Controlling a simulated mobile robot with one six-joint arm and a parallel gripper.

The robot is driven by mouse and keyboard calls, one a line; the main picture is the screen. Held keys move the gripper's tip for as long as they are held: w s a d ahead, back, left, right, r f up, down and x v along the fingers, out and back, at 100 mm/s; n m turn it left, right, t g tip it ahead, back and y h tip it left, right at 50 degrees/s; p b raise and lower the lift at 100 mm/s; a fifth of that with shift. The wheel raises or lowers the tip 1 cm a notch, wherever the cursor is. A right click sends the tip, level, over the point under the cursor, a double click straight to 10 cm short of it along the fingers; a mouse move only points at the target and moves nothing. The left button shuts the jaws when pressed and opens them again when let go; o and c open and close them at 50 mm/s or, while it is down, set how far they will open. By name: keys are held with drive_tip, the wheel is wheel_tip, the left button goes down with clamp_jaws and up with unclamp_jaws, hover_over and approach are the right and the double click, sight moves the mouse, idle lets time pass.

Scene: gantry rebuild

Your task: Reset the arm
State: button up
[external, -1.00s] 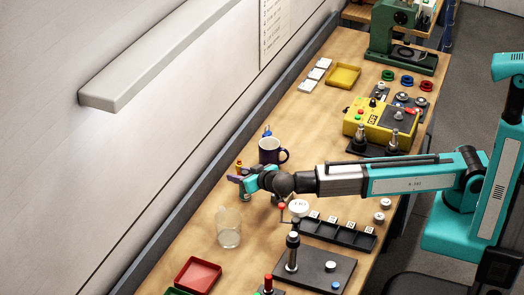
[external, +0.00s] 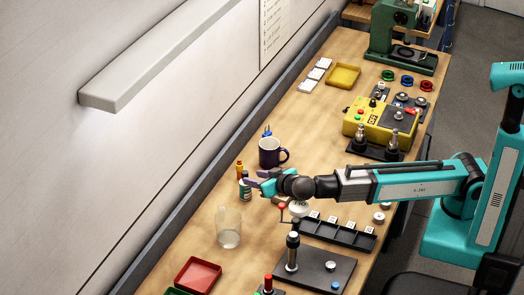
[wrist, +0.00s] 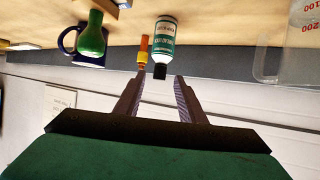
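My gripper (external: 259,180) hangs over the bench, its fingers toward the wall, held by my teal and black arm reaching in from the right. In the wrist view my gripper (wrist: 156,82) is open, with nothing held between its two dark fingers. A white-and-green labelled bottle with a black cap (wrist: 165,32) stands just beyond the fingertips; it also shows in the external view (external: 245,189). A slim orange-and-yellow item (wrist: 143,50) stands beside the bottle. The wrist view appears upside down, with the bench at the top.
A dark blue mug (external: 269,153) stands behind my gripper, and a clear beaker (external: 228,229) stands on the near side. A black tray (external: 337,233) and a black post stand (external: 312,270) lie below my arm. A red tray (external: 198,275) is near the front.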

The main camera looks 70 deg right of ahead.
drive_tip(key=p+x, duration=0.3)
drive_tip(key=x, duration=0.8)
drive_tip(key=shift+w+d+f, duration=0.1)
drive_tip(key=shift+w, duration=0.05)
drive_tip(key=shift+r+b, duration=0.55)
drive_tip(key=shift+r, duration=1.85)
